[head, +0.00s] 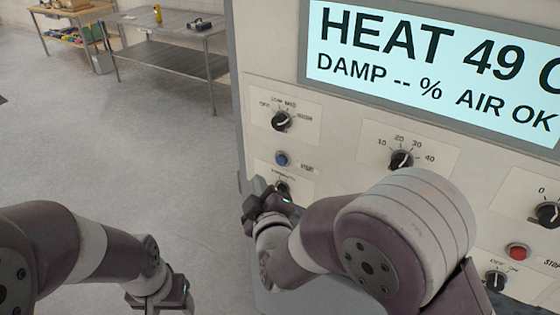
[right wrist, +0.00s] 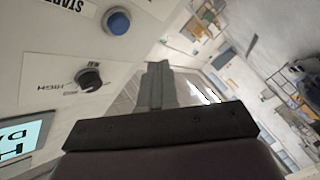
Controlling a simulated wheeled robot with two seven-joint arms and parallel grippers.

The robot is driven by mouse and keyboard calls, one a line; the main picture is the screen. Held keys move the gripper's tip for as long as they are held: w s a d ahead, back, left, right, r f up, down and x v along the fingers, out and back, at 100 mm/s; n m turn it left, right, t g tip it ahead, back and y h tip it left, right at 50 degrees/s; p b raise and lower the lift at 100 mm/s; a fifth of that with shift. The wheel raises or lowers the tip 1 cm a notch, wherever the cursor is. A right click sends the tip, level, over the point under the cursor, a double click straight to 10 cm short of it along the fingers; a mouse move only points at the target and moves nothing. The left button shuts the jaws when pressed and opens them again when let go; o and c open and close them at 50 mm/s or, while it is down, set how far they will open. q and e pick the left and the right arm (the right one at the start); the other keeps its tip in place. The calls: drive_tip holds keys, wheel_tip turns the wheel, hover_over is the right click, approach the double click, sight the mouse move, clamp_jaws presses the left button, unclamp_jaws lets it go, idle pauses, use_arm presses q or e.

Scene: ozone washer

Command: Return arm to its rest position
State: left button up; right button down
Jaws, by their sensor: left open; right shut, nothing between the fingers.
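My right gripper (head: 258,192) is shut and empty, in front of the lower left part of the washer's control panel (head: 345,170). In the right wrist view its closed fingers (right wrist: 155,85) point up, beside a black knob (right wrist: 88,80) and a blue button (right wrist: 117,20), with nothing between them. My left gripper (head: 168,304) is open at the bottom edge, cut off by the frame.
The lit display (head: 440,65) reads HEAT 49, DAMP -- %, AIR OK. More knobs (head: 401,160) and a red stop button (head: 517,251) are on the panel. A metal table (head: 165,60) stands at the back. The floor (head: 130,150) left of the panel is clear.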

idle(0.6)
drive_tip(key=s+d+f+m+g+b, duration=0.1)
drive_tip(key=s+f+m+g+b, duration=0.15)
drive_tip(key=s+f+g, duration=0.4)
drive_tip(key=s+d+f+m+g+b, duration=0.1)
drive_tip(key=s+f+m+g, duration=0.25)
drive_tip(key=f, duration=0.65)
drive_tip(key=s+d+f+m+g+h+b, duration=0.1)
drive_tip(key=s+d+f+m+g+b, duration=0.1)
drive_tip(key=d, duration=0.6)
drive_tip(key=s+d+f+m+g+h+b, duration=0.2)
drive_tip(key=s+d+f+m+g+b, duration=0.1)
drive_tip(key=d, duration=0.5)
drive_tip(key=shift+s+d+f+m+g+b, duration=0.35)
drive_tip(key=shift+s+f+b, duration=0.55)
drive_tip(key=shift+s, duration=1)
